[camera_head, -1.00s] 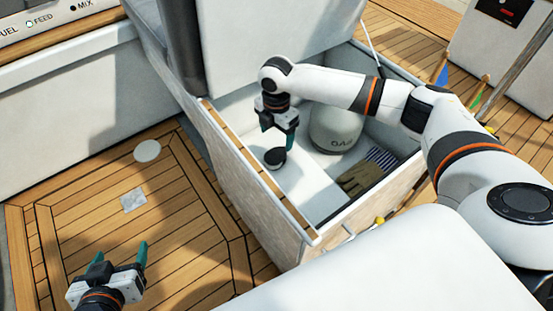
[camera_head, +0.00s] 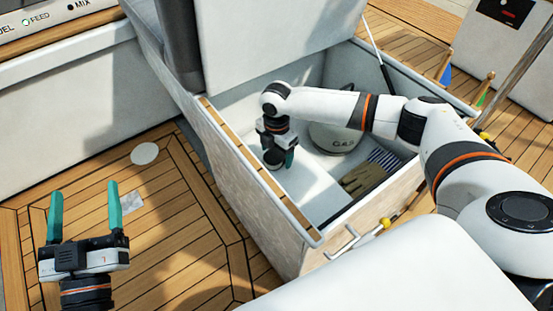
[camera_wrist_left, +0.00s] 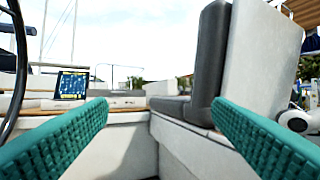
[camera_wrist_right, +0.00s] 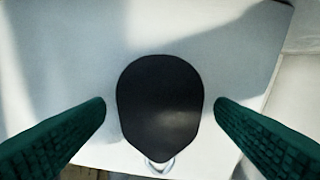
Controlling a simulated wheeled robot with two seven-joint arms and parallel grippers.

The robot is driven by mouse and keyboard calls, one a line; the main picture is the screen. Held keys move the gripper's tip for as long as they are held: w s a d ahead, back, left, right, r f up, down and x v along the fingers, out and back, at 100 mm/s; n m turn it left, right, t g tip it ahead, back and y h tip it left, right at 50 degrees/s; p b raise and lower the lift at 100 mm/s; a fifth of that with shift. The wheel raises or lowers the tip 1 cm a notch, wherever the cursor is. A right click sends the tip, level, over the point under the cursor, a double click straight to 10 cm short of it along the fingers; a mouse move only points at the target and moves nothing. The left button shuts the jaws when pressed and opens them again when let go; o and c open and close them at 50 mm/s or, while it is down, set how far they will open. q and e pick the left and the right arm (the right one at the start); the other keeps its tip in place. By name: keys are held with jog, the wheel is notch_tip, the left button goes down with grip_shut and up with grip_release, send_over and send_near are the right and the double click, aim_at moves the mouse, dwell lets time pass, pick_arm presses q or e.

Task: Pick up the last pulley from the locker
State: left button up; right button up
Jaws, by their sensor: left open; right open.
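The pulley (camera_wrist_right: 160,100) is a dark, rounded piece with a small metal loop at one end, on the pale floor of the open locker (camera_head: 240,190). In the head view the pulley (camera_head: 273,160) is mostly covered by my right gripper. My right gripper (camera_head: 279,161) points down inside the locker. In the right wrist view its open green fingers stand on either side of the pulley, with a gap on both sides. My left gripper (camera_head: 85,212) is open and empty above the teak deck at the left, fingers pointing up.
In the locker, a round white container (camera_head: 335,138) stands behind my right forearm, and a tan glove (camera_head: 362,180) and striped cloth (camera_head: 385,158) lie at the right. The locker walls and raised lid (camera_head: 265,45) surround my right gripper.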

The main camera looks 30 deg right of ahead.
jog(key=shift+f, duration=0.45)
jog(key=c, duration=1.1)
jog(key=shift+r, duration=0.1)
jog(key=shift+c, duration=0.2)
